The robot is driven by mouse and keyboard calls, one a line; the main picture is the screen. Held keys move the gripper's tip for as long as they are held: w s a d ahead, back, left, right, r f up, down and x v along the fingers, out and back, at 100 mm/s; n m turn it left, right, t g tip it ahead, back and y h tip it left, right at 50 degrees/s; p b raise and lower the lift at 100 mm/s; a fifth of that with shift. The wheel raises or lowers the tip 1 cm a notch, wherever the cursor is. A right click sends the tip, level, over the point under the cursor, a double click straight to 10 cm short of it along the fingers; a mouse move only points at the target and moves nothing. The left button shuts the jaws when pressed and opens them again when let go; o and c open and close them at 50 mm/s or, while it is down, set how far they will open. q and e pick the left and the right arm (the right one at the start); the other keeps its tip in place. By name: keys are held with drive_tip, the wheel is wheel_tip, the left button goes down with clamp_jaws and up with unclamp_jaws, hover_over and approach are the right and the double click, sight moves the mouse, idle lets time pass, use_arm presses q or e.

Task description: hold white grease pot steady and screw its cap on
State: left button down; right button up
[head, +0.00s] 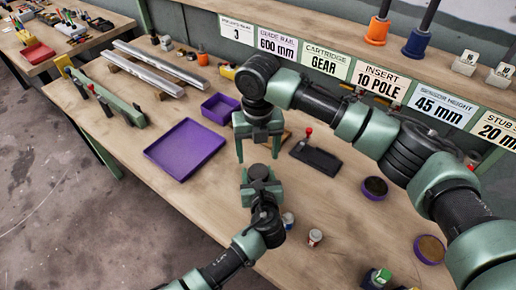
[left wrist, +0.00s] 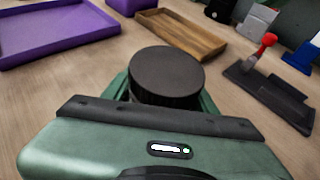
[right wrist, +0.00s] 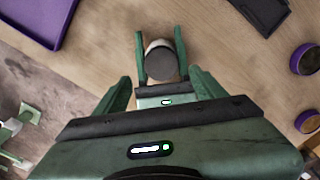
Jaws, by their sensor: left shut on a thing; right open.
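A white grease pot (right wrist: 158,46) with a dark cap (right wrist: 161,64) on top is upright between the fingers of my left gripper (head: 259,176). In the left wrist view the black, ridged cap (left wrist: 166,74) hides most of the pot. Whether the cap is fully tight cannot be told. My left gripper is shut on the pot, low over the table. My right gripper (head: 258,146) is open and empty. Its fingers point down just beyond the pot in the head view. In the right wrist view they spread wide to either side of the left gripper and pot.
A purple tray (head: 185,149) and small purple bin (head: 220,106) lie left on the table (head: 140,150). A black holder with a red knob (head: 316,157) stands right of the grippers. Labels line the back.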

sight(257, 171)
wheel_tip(257, 171, down, 7)
idle(0.4)
drive_tip(key=c, duration=1.5)
drive_tip(key=m, duration=0.3)
drive_tip(key=shift+a, duration=0.1)
drive_tip(key=m, duration=0.3)
drive_tip(key=shift+m, duration=0.3)
